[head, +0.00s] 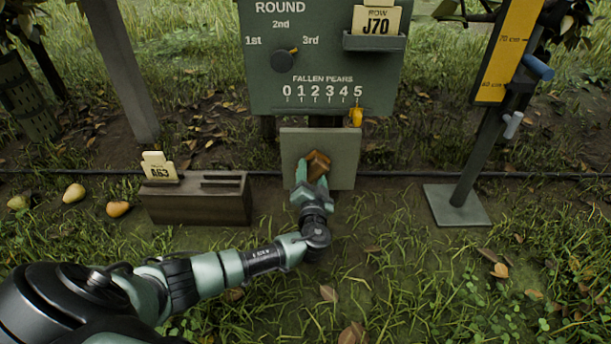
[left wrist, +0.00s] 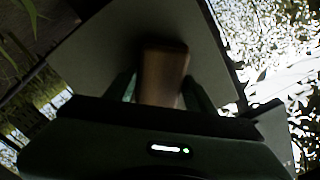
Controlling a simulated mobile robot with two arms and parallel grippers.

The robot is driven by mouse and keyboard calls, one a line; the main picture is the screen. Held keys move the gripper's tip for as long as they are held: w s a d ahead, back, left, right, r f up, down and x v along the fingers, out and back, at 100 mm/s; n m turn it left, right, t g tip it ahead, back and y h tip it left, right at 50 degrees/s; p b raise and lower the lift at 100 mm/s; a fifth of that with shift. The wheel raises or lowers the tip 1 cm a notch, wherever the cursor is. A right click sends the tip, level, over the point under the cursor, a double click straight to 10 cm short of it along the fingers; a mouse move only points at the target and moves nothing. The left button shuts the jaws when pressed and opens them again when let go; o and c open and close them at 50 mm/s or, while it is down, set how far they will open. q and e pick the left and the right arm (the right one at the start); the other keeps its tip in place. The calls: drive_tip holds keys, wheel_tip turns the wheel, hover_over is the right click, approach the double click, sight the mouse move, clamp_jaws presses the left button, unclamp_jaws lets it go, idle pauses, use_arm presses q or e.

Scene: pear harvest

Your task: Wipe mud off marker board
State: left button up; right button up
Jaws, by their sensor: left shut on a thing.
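The grey marker board (head: 343,158) stands upright below the green sign. My left gripper (head: 312,180) is in front of it, shut on a brown block (head: 318,161), perhaps a sponge or brush. The block is at or close to the board's face; I cannot tell if it touches. In the left wrist view the brown block (left wrist: 164,75) sits between the fingers, with the board (left wrist: 105,62) behind it. No mud shows clearly on the visible part of the board; the part behind the gripper and block is hidden. My right gripper is not in view.
The green sign (head: 260,85) has a dial, a J70 card (head: 376,20) and a yellow slider (head: 356,116). A wooden block (head: 205,203) holds an A63 card (head: 159,168). Pears (head: 73,193) lie at left. A post with a yellow gauge (head: 505,50) stands at right. Grass in front is open.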

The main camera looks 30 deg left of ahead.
sight(323, 174)
use_arm(q)
drive_tip(key=shift+w+d+r+b, duration=0.15)
drive_tip(key=shift+w+d+b, duration=0.45)
drive_tip(key=shift+d, duration=0.4)
drive_tip(key=shift+w+d, duration=0.25)
drive_tip(key=shift+d, duration=0.05)
drive_tip(key=shift+w+d, duration=0.45)
drive_tip(key=shift+d, duration=0.25)
drive_tip(key=shift+w+d, duration=0.4)
drive_tip(key=shift+d, duration=0.35)
drive_tip(key=shift+w+d, duration=0.45)
drive_tip(key=shift+d, duration=0.25)
drive_tip(key=shift+s+a+p, duration=0.25)
drive_tip(key=shift+s+a, duration=0.25)
drive_tip(key=shift+a, duration=0.4)
drive_tip(key=shift+s+a+p, duration=0.2)
drive_tip(key=shift+s+a, duration=0.3)
drive_tip(key=shift+a, duration=0.35)
drive_tip(key=shift+s+a+p, duration=0.25)
drive_tip(key=shift+s+a, duration=0.25)
drive_tip(key=shift+a, duration=0.4)
drive_tip(key=shift+s+a, duration=0.6)
drive_tip(key=shift+a, duration=0.2)
drive_tip(key=shift+s+a, duration=0.55)
drive_tip(key=shift+a, duration=0.3)
drive_tip(key=shift+s+a, duration=0.6)
drive_tip(key=shift+a, duration=0.2)
